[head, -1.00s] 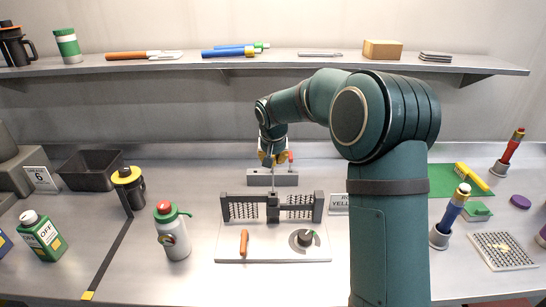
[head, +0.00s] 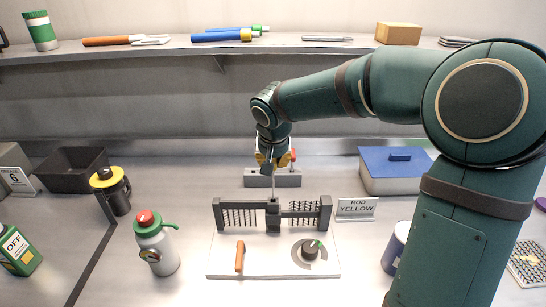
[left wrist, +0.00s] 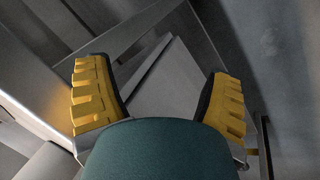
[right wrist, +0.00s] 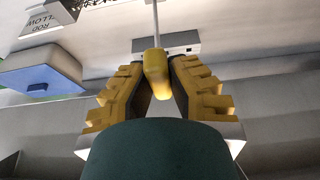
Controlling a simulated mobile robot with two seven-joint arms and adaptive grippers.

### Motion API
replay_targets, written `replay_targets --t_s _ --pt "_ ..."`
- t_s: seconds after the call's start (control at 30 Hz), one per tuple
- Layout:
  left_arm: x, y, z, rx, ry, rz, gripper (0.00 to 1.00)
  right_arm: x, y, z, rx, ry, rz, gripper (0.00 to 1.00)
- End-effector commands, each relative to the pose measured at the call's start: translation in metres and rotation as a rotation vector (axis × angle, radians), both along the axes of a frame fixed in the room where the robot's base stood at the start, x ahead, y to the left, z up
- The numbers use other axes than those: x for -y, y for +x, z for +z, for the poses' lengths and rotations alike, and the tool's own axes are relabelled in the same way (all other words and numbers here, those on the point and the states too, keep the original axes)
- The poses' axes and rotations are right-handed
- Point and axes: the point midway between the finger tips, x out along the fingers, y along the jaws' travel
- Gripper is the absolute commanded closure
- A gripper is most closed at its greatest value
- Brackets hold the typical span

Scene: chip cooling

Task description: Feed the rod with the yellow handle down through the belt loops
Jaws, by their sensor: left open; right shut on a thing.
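My right gripper (head: 272,161) is shut on the yellow handle of the rod, above the fixture in the head view. The right wrist view shows the yellow handle (right wrist: 156,75) between the fingers and the thin grey rod (right wrist: 155,25) running out from it. In the head view the rod runs down, nearly upright, towards the dark middle block of the fixture. I cannot tell whether its tip is inside. The two belt ends with their loops (head: 240,217) flank that block on a white board (head: 225,268). My left gripper (left wrist: 158,75) is open and empty, seen only in its wrist view.
A grey rack (head: 287,179) with a red-handled item stands behind the fixture. A "ROD YELLOW" sign (head: 357,208) and a blue-lidded box (head: 395,180) are to the right. An orange handle (head: 240,256) and a knob (head: 310,249) are on the board. A bottle (head: 155,245) stands left.

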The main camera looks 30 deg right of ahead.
Motion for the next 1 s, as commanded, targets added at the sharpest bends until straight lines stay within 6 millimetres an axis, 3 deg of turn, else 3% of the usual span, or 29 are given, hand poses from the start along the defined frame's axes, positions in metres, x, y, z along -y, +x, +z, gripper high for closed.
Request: replay_targets --t_s 0.63,1.0 --pt "0.0 -0.002 -0.005 -0.003 -0.001 -0.002 0.19 0.0 0.001 -0.001 0.002 -0.001 0.001 1.0" --pt "0.001 -0.005 -0.015 -0.011 -0.002 -0.008 0.19 0.0 0.0 -0.011 0.001 -0.001 0.001 1.0"
